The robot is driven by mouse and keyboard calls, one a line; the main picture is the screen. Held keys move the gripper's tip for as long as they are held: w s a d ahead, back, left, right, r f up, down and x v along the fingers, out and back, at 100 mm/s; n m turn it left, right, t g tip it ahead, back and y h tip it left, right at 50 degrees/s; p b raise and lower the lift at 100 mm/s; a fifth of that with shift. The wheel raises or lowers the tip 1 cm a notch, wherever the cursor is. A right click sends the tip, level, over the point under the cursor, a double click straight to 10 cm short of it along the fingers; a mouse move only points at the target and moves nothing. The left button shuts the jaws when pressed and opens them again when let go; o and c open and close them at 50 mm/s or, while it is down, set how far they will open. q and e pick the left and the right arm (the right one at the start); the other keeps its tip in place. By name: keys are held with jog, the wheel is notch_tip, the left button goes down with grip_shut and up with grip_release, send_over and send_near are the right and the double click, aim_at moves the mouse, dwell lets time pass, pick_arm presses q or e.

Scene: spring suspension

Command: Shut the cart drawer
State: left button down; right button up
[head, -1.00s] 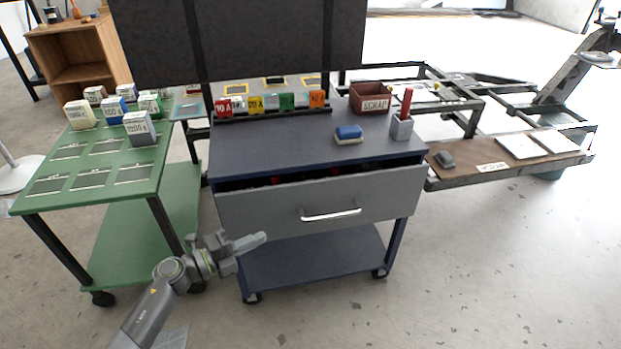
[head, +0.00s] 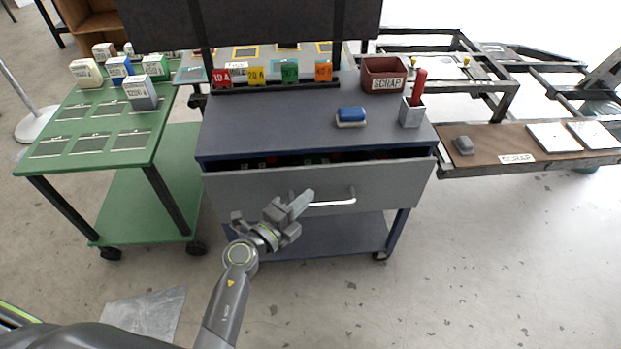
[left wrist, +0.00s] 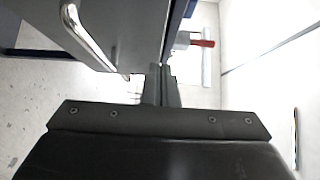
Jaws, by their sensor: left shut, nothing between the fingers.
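The dark blue cart (head: 290,125) stands in the middle of the head view. Its grey drawer (head: 250,188) is pulled part way out, with a dark gap showing behind the top of its front. The silver handle (head: 332,200) runs across the front. My left gripper (head: 306,197) is shut and empty, in front of the drawer and left of the handle. I cannot tell whether its tips touch the drawer. In the left wrist view the drawer front (left wrist: 125,30) and handle (left wrist: 88,38) are at upper left, beside the shut fingers (left wrist: 162,75). My right gripper is out of view.
On the cart top are a blue and white block (head: 351,117), a red scrap bin (head: 384,75), a grey holder (head: 411,112) and several coloured labelled cards. A green cart (head: 85,142) with boxes stands at left. A brown shelf (head: 490,145) adjoins at right. Floor at lower right is clear.

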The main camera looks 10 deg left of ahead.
aim_at(303, 169)
pick_arm(q)
jog(key=w, duration=0.3)
jog(key=w+b, duration=0.1)
jog(key=w, duration=0.1)
jog(key=shift+w+d, duration=0.15)
jog(key=shift+d, duration=0.1)
jog(key=shift+w+a, duration=0.2)
jog(key=shift+w, duration=0.4)
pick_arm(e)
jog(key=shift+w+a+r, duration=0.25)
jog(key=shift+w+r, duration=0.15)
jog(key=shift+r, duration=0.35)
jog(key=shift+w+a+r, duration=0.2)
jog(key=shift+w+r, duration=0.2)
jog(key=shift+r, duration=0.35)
pick_arm(q)
jog(key=w, duration=0.2)
jog(key=w+a, duration=0.1)
jog(key=w, duration=0.1)
jog(key=shift+a, duration=0.15)
jog(key=shift+w+a+r, duration=0.1)
jog(key=shift+r, duration=0.2)
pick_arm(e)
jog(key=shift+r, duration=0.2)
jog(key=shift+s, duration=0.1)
